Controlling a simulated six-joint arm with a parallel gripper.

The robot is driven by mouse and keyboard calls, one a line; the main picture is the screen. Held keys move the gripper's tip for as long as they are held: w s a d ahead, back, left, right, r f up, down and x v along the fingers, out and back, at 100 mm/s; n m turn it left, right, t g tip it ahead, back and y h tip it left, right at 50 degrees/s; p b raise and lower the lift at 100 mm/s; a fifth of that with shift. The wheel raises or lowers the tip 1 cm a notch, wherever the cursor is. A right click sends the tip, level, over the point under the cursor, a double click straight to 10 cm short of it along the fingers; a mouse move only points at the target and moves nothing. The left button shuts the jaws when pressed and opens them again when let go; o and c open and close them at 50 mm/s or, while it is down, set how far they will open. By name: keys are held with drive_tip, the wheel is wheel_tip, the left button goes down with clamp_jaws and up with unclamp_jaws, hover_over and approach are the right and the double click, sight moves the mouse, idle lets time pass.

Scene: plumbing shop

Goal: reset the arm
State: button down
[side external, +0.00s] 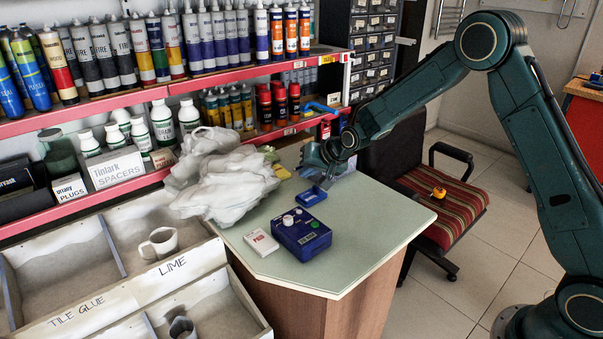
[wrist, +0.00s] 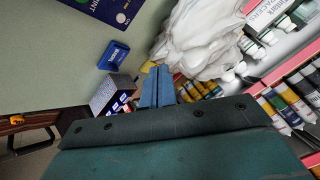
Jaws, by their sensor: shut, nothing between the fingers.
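My gripper (side external: 312,166) hangs over the back right part of the pale green counter (side external: 350,232). My dark green arm reaches in from the right. In the wrist view my gripper (wrist: 158,72) shows two blue fingers pressed together, with nothing between them.
A small blue tray (side external: 311,197) lies on the counter below my gripper. In front are a blue box with knobs (side external: 302,236) and a white-and-red carton (side external: 261,243). A crumpled pale plastic bundle (side external: 225,180) lies left. Shelves of tubes stand behind; a chair (side external: 450,205) stands right.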

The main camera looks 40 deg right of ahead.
drive_tip(key=s+a+r+n+g, duration=0.15)
drive_tip(key=s+r+n, duration=0.25)
drive_tip(key=s+r, duration=1.4)
drive_tip(key=s+n+g, duration=0.1)
drive_tip(key=s+n, duration=0.1)
drive_tip(key=s, duration=2.2)
drive_tip(key=shift+s+d+n+g+h, duration=0.15)
drive_tip(key=shift+d+n+g+h, duration=0.15)
drive_tip(key=shift+n+g+h, duration=0.1)
